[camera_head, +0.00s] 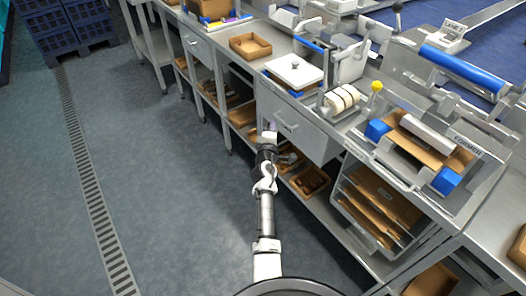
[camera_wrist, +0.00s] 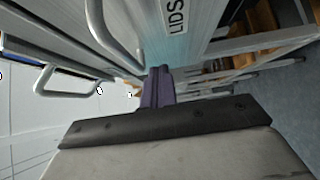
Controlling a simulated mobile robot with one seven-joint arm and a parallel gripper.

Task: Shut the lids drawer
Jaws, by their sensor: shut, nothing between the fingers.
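The lids drawer (camera_head: 308,138) is a grey metal front under the edge of the steel bench, with a bar handle (camera_head: 285,122). How far the drawer stands out from the bench is hard to tell. My gripper (camera_head: 271,127) is just in front of the drawer's left part, beside the handle and not around it. Its dark fingers (camera_wrist: 158,86) are together and empty. Whether they touch the drawer front is unclear.
A second drawer (camera_head: 196,43) sits farther along the bench. A white board (camera_head: 294,71) and a brown tray (camera_head: 250,46) lie on top. Shelves with brown trays (camera_head: 310,181) are below. The grey floor (camera_head: 165,200) to the left is clear, with a drain grate (camera_head: 90,190).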

